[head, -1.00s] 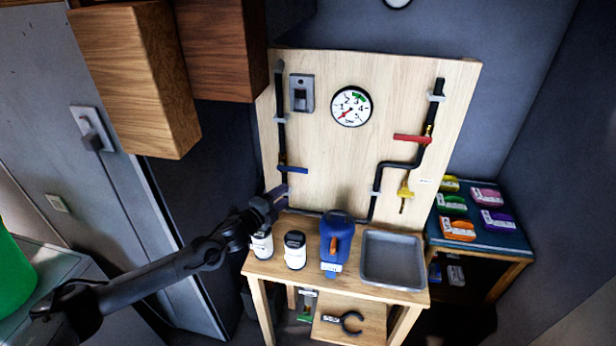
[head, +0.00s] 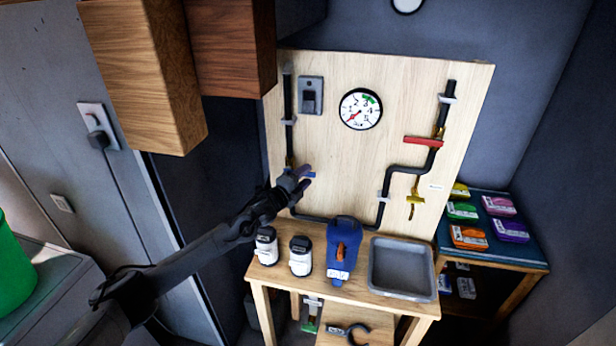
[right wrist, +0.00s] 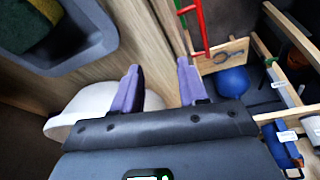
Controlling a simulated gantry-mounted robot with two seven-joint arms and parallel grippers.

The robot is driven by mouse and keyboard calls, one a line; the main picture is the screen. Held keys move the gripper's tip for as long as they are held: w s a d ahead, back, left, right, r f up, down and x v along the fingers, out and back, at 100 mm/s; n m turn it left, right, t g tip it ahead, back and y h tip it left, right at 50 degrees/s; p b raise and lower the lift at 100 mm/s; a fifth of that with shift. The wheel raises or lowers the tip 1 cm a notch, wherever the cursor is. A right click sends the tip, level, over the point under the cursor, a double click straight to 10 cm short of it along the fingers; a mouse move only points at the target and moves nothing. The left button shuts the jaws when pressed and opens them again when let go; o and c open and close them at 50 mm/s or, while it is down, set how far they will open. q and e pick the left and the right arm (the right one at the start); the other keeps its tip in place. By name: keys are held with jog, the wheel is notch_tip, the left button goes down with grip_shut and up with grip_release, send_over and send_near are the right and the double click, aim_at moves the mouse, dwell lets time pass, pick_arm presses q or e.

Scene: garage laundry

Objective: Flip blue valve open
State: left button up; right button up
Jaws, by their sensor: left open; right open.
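The blue valve handle (head: 311,174) is low on the left pipe of the wooden panel. In the head view only its right end shows; my left gripper hides the rest. My left gripper (head: 300,178) is open, with its purple fingertips at the handle. I cannot tell whether they touch it or whether the handle is between them. My right gripper (right wrist: 160,86) shows in the right wrist view, open and empty, away from the panel.
The panel (head: 340,150) also has a gauge (head: 361,109), a red handle (head: 422,141) and a yellow valve (head: 415,199). Below it, the bench carries two white bottles, a blue jug (head: 342,245) and a grey tray (head: 402,293). Wooden cabinets (head: 140,75) hang at upper left.

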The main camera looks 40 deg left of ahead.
pick_arm(q)
jog(key=shift+w, duration=1.15)
grip_shut()
